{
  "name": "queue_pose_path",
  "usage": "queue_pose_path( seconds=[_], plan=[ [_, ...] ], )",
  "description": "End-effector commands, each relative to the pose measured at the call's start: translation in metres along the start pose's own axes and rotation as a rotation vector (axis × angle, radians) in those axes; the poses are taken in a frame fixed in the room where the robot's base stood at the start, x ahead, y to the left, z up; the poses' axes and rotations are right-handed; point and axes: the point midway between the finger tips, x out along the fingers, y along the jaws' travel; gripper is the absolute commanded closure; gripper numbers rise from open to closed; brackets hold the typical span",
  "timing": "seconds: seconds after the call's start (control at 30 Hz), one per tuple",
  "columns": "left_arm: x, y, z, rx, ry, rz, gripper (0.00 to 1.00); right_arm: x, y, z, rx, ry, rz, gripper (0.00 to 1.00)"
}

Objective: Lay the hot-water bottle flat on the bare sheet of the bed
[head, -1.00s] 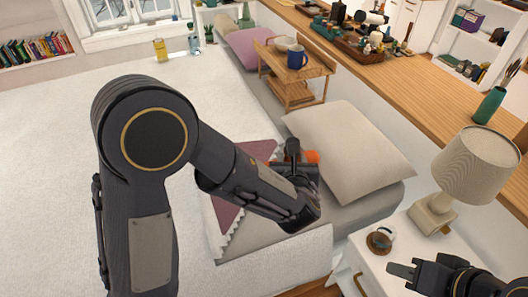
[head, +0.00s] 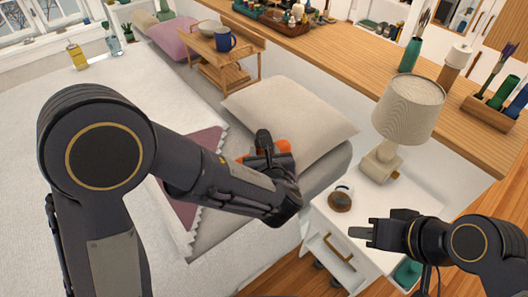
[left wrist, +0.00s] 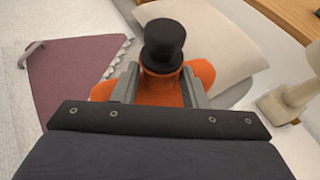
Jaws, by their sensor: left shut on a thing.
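The orange hot-water bottle (head: 283,146), with a black stopper, is in my left gripper (head: 275,165), largely hidden by the gripper and arm in the head view. In the left wrist view the gripper (left wrist: 160,88) is shut around the bottle's neck, below the stopper (left wrist: 164,42); the orange body (left wrist: 205,72) shows on both sides. The bottle is over the pillow end of the bed. I cannot tell whether it touches anything. The grey bare sheet (head: 208,238) shows beside the mauve turned-back cover (head: 178,205). My right gripper (head: 360,238) is by the nightstand; its finger gap is unclear.
A beige pillow (head: 300,110) lies right behind the bottle. The white nightstand (head: 325,218) holds a mug (head: 340,197) and a lamp (head: 408,105). A wooden tray table (head: 215,62) with a blue mug (head: 225,39) stands farther along the bed.

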Motion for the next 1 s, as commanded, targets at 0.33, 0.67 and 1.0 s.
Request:
queue_pose_path(
  seconds=[0.33,0.67,1.0],
  plan=[
    [0.007,-0.001,-0.015,-0.002,-0.006,-0.001,0.81,0.018,0.008,0.009,0.000,0.000,0.000,0.67],
    [0.015,0.000,-0.035,-0.003,-0.006,-0.001,0.81,0.037,0.017,0.019,0.000,0.000,0.000,0.67],
    [0.023,0.000,-0.054,-0.003,-0.006,-0.001,0.81,0.055,0.025,0.028,0.000,0.000,0.000,0.67]
  ],
)
